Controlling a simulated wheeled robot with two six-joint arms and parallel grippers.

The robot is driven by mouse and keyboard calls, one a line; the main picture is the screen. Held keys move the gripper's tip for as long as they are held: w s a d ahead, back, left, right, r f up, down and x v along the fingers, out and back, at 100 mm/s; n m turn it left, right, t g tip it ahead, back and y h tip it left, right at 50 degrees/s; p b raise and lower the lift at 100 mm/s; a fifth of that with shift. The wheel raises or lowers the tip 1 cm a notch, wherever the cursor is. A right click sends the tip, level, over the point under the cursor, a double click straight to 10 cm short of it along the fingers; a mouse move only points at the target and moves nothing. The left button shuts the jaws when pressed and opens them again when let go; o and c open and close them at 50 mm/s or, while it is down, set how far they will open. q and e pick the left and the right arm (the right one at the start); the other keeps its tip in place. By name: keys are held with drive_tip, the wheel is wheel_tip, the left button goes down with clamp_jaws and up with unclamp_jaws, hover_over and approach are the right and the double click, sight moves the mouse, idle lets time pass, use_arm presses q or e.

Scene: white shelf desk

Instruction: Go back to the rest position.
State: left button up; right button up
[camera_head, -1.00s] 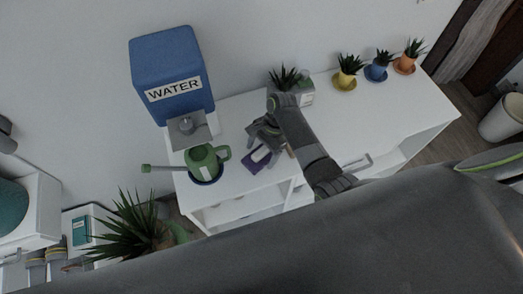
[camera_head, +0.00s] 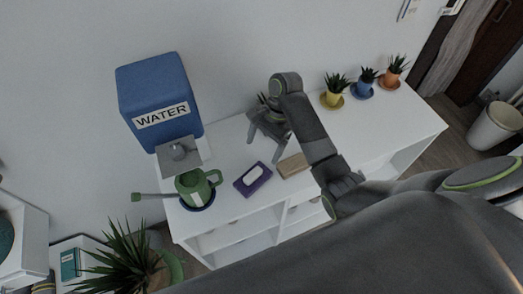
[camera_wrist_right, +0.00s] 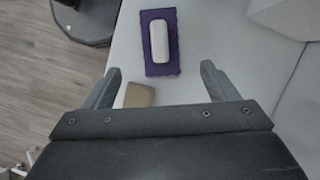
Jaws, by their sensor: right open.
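My right arm reaches over the white shelf desk (camera_head: 385,146) in the head view. Its gripper (camera_head: 258,128) is above the back middle of the desk and points left. In the right wrist view the right gripper (camera_wrist_right: 161,82) has its two fingers wide apart with nothing between them. Beyond the fingertips lies a purple cloth with a white piece on it (camera_wrist_right: 150,65), apart from the gripper. It also shows in the head view (camera_head: 243,187). A tan block (camera_wrist_right: 139,95) lies near the left finger. My left gripper is not in view.
A blue water dispenser (camera_head: 152,88) stands at the desk's left end, with a green watering can (camera_head: 190,186) in front. Potted plants in yellow (camera_head: 333,99), blue (camera_head: 363,89) and orange (camera_head: 389,79) pots line the back right. The desk's right top is mostly clear.

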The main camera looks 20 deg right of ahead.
idle(0.4)
drive_tip(key=s+d+f+n+t+h, duration=0.1)
drive_tip(key=s+d+f+n+t, duration=0.2)
drive_tip(key=s, duration=0.4)
drive_tip(key=s+d+f+n+h, duration=0.2)
drive_tip(key=s+d+n, duration=0.15)
drive_tip(key=s, duration=0.35)
drive_tip(key=s+d+r+n+t+h, duration=0.1)
drive_tip(key=s+d+r+n+h, duration=0.15)
drive_tip(key=s, duration=0.35)
drive_tip(key=s+d+r+n+t+h, duration=0.1)
drive_tip(key=s+d+r+n+t, duration=0.1)
drive_tip(key=s+d+r+n, duration=0.3)
wheel_tip(320, 180, down, 28)
drive_tip(key=m+g+y+b, duration=0.1)
drive_tip(key=g+b, duration=0.1)
drive_tip(key=s+a+f+g+b, duration=0.1)
drive_tip(key=s+f+b, duration=0.1)
drive_tip(key=s+f, duration=1.3)
wheel_tip(320, 180, down, 4)
drive_tip(key=shift+s+r, duration=0.1)
drive_tip(key=shift+s, duration=0.15)
